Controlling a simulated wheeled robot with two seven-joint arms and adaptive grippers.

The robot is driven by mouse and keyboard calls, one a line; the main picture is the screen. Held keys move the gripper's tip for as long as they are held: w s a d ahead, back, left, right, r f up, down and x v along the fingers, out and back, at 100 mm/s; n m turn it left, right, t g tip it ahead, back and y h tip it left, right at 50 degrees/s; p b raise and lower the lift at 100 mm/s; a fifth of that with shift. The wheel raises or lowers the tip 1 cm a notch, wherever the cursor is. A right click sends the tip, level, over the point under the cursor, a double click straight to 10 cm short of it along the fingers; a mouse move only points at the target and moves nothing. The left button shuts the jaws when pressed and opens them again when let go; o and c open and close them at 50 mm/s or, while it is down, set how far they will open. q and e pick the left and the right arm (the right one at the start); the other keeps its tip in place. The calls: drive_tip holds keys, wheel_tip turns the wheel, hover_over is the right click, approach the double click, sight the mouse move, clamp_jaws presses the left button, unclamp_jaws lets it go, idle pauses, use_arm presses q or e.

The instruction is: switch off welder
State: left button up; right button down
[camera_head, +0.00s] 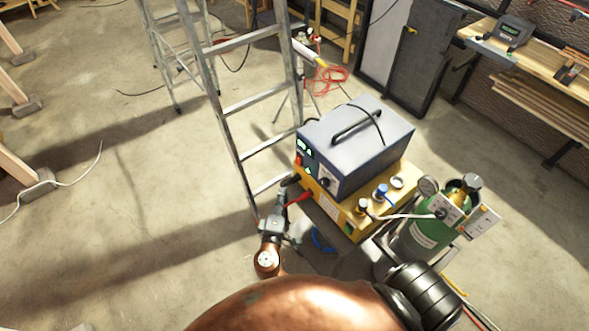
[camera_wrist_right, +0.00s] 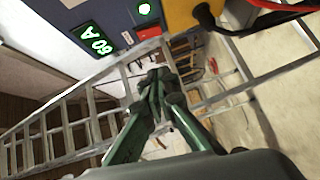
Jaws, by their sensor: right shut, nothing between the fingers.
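The welder (camera_head: 365,135) is a blue-grey box with a black top handle, standing on a yellow unit. Its front panel faces left, with small lit green displays (camera_head: 304,146) and a small red part (camera_head: 298,160). In the right wrist view the panel is at the top, with a lit display reading 60 A (camera_wrist_right: 97,40), a red switch-like part (camera_wrist_right: 148,33) and a green light (camera_wrist_right: 145,9). My right gripper (camera_head: 284,194) is low in front of the panel. Its green fingers (camera_wrist_right: 158,76) are shut and empty. Whether they touch the welder is unclear. My left gripper does not show.
An aluminium stepladder (camera_head: 230,105) stands close left of the welder. A green gas cylinder (camera_head: 425,235) with gauge and hose is at its right. Red and black cables run at the yellow unit. A workbench (camera_head: 535,60) is at upper right. The left floor is mostly clear.

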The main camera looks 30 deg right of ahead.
drive_tip(key=p, duration=0.1)
approach(296, 163)
drive_tip(key=w, duration=0.5)
drive_tip(key=d, duration=0.3)
drive_tip(key=shift+s+d+p, duration=0.1)
drive_tip(key=shift+d+p, duration=0.25)
drive_tip(key=shift+p, duration=0.05)
drive_tip(key=f+b, duration=0.1)
drive_tip(key=b, duration=0.2)
drive_tip(key=shift+d+n, duration=0.3)
drive_tip(key=shift+d, duration=0.05)
drive_tip(key=shift+r+h+p, duration=0.3)
drive_tip(key=shift+r+p, duration=0.05)
drive_tip(key=shift+r, duration=0.05)
drive_tip(key=s+a+f+b, duration=0.1)
drive_tip(key=s+a+b, duration=0.1)
drive_tip(key=s+a, duration=0.6)
drive_tip(key=a, duration=0.2)
drive_tip(key=shift+a+f+b, duration=0.3)
drive_tip(key=shift+f+b, duration=0.05)
drive_tip(key=shift+f, duration=0.05)
